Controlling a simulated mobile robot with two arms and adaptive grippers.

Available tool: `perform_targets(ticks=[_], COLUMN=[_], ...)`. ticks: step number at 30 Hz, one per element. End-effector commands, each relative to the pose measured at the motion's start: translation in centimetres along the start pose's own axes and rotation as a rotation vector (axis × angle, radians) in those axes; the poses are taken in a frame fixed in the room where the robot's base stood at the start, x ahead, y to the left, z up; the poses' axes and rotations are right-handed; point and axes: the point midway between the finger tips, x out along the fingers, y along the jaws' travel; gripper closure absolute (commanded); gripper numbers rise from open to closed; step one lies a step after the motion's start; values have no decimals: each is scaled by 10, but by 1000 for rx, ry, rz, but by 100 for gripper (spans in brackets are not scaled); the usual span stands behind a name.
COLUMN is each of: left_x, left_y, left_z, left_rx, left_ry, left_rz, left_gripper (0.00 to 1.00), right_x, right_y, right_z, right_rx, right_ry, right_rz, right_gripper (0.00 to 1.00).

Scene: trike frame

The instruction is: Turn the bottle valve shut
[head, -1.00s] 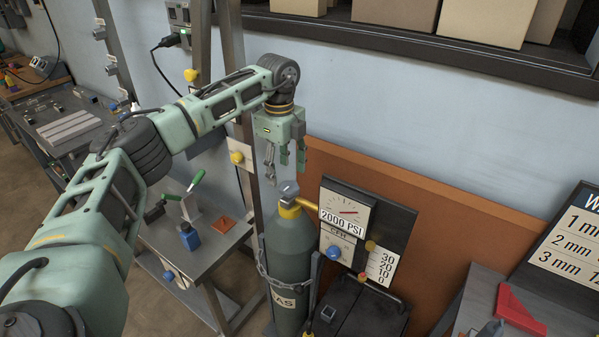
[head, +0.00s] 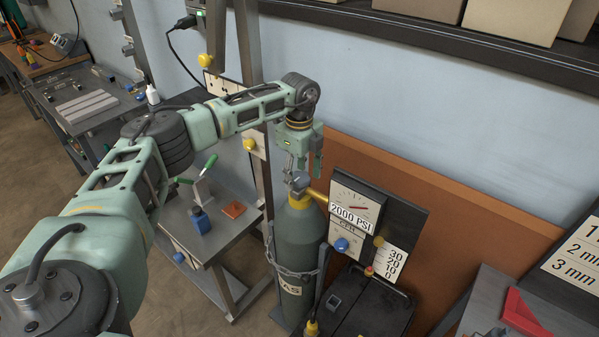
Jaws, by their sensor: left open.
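The gas bottle (head: 298,240) is a dark green cylinder standing upright, with a yellow collar and a chain around it. Its grey valve (head: 299,184) sits on top, with a brass fitting leading right to the gauge panel. The gauge (head: 355,203) reads 2000 PSI, its red needle pointing to the right. My left gripper (head: 303,170) points down directly above the valve, fingers open and reaching to about the valve's top. I cannot tell whether a finger touches it. My right gripper is not in view.
The gauge panel with a blue knob (head: 341,244) stands close right of the bottle. An upright post (head: 250,90) rises behind my arm. A shelf with boxes is above.

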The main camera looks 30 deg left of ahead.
Motion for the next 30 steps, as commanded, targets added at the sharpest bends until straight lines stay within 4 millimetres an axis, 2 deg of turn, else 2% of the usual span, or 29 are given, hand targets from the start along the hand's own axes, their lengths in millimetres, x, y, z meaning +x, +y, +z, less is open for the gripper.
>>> perform_targets(ticks=[4, 18, 30], left_x=[0, 0, 0], left_y=[0, 0, 1], left_z=[0, 0, 0], left_rx=[0, 0, 71], left_ry=[0, 0, 1], left_rz=[0, 2, 6], left_gripper=[44, 85, 86], right_x=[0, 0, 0], right_y=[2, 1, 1], right_z=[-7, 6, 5], right_rx=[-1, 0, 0], right_ry=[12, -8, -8], right_rz=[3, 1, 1], right_gripper=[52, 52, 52])
